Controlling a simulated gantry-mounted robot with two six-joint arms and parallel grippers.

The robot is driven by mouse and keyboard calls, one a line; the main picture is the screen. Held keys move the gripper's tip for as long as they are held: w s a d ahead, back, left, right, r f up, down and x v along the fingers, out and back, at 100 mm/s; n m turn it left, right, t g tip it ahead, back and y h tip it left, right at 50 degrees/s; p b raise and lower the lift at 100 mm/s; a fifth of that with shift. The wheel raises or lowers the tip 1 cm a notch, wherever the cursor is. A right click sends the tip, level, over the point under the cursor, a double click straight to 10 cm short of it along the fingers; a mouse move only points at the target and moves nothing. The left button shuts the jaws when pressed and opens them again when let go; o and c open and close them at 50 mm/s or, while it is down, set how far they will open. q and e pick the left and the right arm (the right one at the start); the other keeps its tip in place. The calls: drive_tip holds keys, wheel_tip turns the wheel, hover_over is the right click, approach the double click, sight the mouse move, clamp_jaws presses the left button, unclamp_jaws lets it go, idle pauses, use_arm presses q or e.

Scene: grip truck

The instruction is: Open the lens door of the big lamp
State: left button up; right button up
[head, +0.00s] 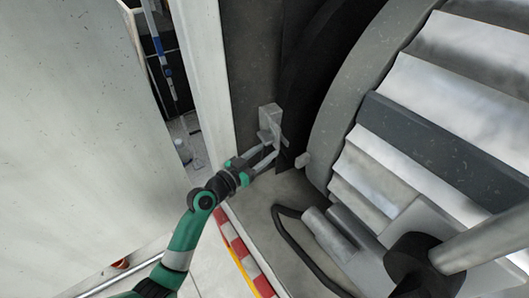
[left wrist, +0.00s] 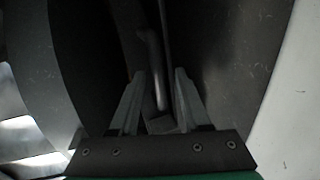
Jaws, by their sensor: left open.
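The big lamp (head: 340,110) fills the right of the head view, with a grey ring and pale ribbed housing. At its left side stands a flat dark grey panel (head: 250,60), which looks like the lens door, with a black round part beside it. A small light grey handle or latch block (head: 269,117) sticks out near the panel's lower edge. My left gripper (head: 271,152) is open just below this block. In the left wrist view a slim grey bar (left wrist: 150,60) and a small block (left wrist: 161,125) lie between the fingers; contact cannot be told. My right gripper is out of view.
A tall pale wall panel (head: 80,110) stands on the left. A narrow gap with shelves (head: 165,75) lies beyond it. A red-and-white striped edge (head: 235,245) runs along the floor below my arm. A black cable (head: 290,245) loops under the lamp.

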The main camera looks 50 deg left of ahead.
use_arm(q)
drive_tip(key=shift+s, duration=0.1)
drive_tip(key=s+d, duration=0.1)
drive_tip(key=s, duration=1)
drive_tip(key=shift+s+d, duration=0.2)
drive_tip(key=shift+d, duration=0.05)
